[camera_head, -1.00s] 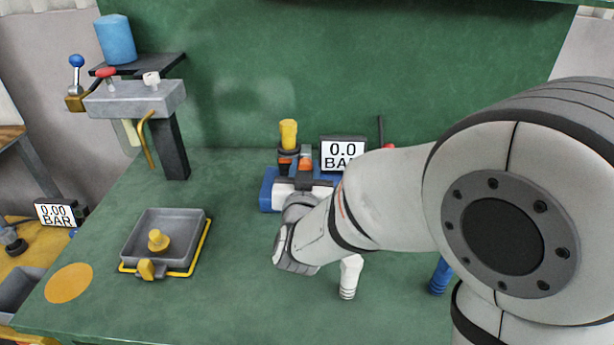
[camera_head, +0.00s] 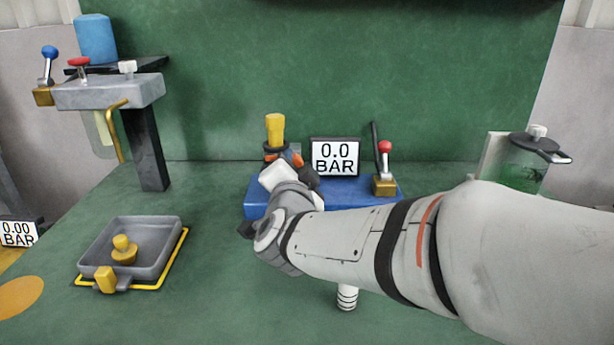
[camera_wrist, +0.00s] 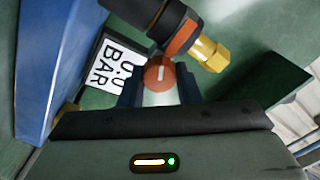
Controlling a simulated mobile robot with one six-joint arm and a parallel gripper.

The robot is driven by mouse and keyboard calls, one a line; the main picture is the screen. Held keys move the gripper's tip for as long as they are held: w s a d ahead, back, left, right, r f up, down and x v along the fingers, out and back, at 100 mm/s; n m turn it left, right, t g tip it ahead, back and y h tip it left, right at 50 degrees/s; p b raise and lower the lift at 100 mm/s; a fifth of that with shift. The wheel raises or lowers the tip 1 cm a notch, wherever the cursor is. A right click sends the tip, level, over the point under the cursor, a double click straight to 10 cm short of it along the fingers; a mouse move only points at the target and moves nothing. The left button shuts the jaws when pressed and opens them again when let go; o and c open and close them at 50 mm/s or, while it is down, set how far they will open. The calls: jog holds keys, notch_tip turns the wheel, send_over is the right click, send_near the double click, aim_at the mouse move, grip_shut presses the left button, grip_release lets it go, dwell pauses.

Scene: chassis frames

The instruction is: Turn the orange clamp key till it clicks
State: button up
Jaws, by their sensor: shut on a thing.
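The orange clamp key (camera_wrist: 160,74) is a round orange knob with a pale stripe, seen between my dark fingers in the wrist view. My gripper (camera_wrist: 160,88) is shut on it. In the head view my gripper (camera_head: 288,168) reaches the blue fixture (camera_head: 350,196) from the front, and the wrist hides most of the key. Beside the key stands a dark cylinder with an orange band and a brass end (camera_wrist: 208,53); its yellow end (camera_head: 275,130) points up in the head view.
A display (camera_head: 335,156) reading 0.0 BAR stands behind the fixture. A red-knobbed lever (camera_head: 384,165) is to its right. A grey tray (camera_head: 150,250) with a yellow knob lies at left, near a grey valve stand (camera_head: 110,92). A white ribbed post (camera_head: 347,298) stands below my forearm.

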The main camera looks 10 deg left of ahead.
jog(key=shift+m+b, duration=0.35)
jog(key=shift+m, duration=0.15)
jog(key=shift+r, duration=0.1)
jog(key=o, duration=1)
jog(key=p+v, duration=0.1)
jog(key=v, duration=0.6)
jog(key=shift+s+d, duration=0.15)
jog(key=shift+s, duration=0.2)
